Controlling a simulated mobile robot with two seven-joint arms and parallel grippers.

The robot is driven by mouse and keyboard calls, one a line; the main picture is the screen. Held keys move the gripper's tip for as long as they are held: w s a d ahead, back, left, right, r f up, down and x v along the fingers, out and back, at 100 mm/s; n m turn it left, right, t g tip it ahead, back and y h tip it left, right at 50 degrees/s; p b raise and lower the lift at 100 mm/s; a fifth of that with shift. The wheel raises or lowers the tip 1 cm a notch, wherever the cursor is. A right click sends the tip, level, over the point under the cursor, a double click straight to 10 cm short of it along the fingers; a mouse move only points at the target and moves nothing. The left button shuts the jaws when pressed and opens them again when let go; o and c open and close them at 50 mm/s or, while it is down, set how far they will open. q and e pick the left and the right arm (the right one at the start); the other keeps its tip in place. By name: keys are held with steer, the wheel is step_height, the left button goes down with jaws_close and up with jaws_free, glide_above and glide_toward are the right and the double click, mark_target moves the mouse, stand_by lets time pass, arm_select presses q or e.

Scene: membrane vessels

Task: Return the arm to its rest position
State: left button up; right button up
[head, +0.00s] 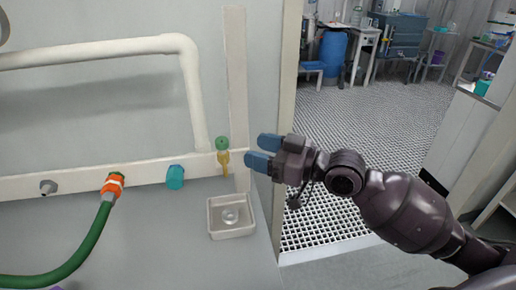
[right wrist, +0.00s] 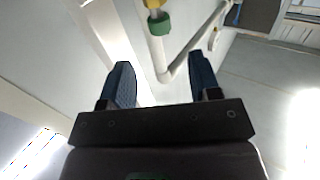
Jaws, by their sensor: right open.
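My right gripper (head: 259,152) is open and empty in the head view, its two blue fingers pointing left toward the white pipe rail. The fingers also show spread apart in the right wrist view (right wrist: 162,85). A small valve with a green knob and yellow body (head: 223,157) sits on the rail just left of my fingertips, with a gap between. It also shows beyond the fingers in the right wrist view (right wrist: 159,22). My right arm reaches in from the lower right. My left gripper is not in view.
A small square tray (head: 216,232) sits below the valve. A teal cap (head: 175,177), an orange fitting (head: 113,184) with a green hose (head: 83,249), and a grey nozzle (head: 48,187) line the rail. A door-frame post (head: 289,70) stands behind my gripper; open grated floor (head: 370,120) lies beyond.

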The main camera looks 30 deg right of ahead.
steer(key=s+d+f+m+h, duration=0.1)
steer(key=d+f+h, duration=0.25)
steer(key=f, duration=0.55)
steer(key=s+d+f+m+h, duration=0.2)
steer(key=f+h, duration=0.3)
steer(key=f, duration=0.5)
steer(key=s+f+m+g+h, duration=0.3)
steer(key=s+f, duration=1.2)
steer(key=s, duration=0.1)
steer(key=shift+s+a+m, duration=0.3)
steer(key=shift+a, duration=0.05)
